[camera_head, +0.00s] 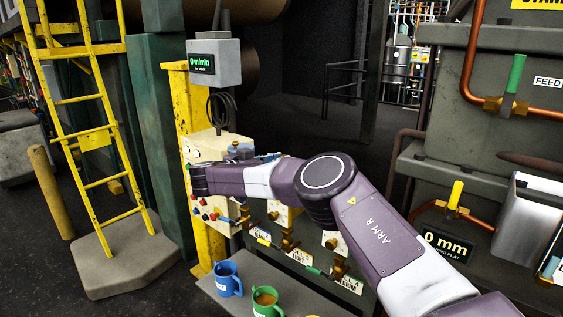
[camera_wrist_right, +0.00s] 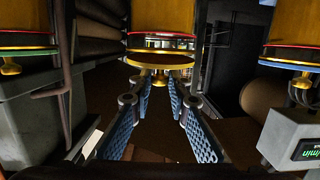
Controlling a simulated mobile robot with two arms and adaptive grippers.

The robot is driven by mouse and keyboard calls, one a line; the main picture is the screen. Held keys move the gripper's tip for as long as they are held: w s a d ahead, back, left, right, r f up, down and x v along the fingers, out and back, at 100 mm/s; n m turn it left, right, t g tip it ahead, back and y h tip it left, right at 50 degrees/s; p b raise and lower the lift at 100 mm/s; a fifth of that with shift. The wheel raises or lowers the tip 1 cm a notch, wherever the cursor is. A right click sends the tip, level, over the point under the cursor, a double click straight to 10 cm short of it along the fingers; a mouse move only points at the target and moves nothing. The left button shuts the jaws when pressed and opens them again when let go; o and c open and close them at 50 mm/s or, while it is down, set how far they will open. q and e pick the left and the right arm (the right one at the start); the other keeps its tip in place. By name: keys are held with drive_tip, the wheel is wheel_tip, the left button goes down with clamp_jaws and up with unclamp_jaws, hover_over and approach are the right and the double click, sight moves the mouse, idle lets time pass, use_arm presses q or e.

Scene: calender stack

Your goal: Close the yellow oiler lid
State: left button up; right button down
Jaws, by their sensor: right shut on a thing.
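In the right wrist view, a yellow oiler body (camera_wrist_right: 161,17) hangs into the top middle of the picture, with a red-edged dark ring and a round brass disc (camera_wrist_right: 160,62) at its lower end. My right gripper (camera_wrist_right: 159,86) has its two blue-padded fingers reaching up to this disc from below, and they are closed on the part there. The exact contact is hidden behind the fingertips and disc. In the head view my right arm crosses to the left; its fingers and the oiler cannot be made out there. My left gripper is not in view.
Similar yellow bodies with brass knobs stand left (camera_wrist_right: 12,18) and right (camera_wrist_right: 293,20) in the wrist view. In the head view are a speed display (camera_head: 213,62), a yellow ladder (camera_head: 95,100), a blue mug (camera_head: 227,284) and a green mug (camera_head: 266,309). Machine pipes and panels crowd the right.

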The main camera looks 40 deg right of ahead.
drive_tip(key=shift+a+f+h+b, duration=0.1)
drive_tip(key=shift+f+h+b, duration=0.2)
drive_tip(key=shift+f, duration=0.1)
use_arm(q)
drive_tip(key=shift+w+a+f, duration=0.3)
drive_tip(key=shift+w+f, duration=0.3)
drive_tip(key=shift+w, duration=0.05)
use_arm(e)
drive_tip(key=shift+f, duration=0.1)
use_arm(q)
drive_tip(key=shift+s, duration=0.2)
use_arm(e)
drive_tip(key=shift+h, duration=0.3)
drive_tip(key=c, duration=1.8)
unclamp_jaws()
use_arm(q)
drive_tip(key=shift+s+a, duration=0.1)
use_arm(e)
drive_tip(key=v, duration=1.2)
drive_tip(key=shift+s, duration=0.15)
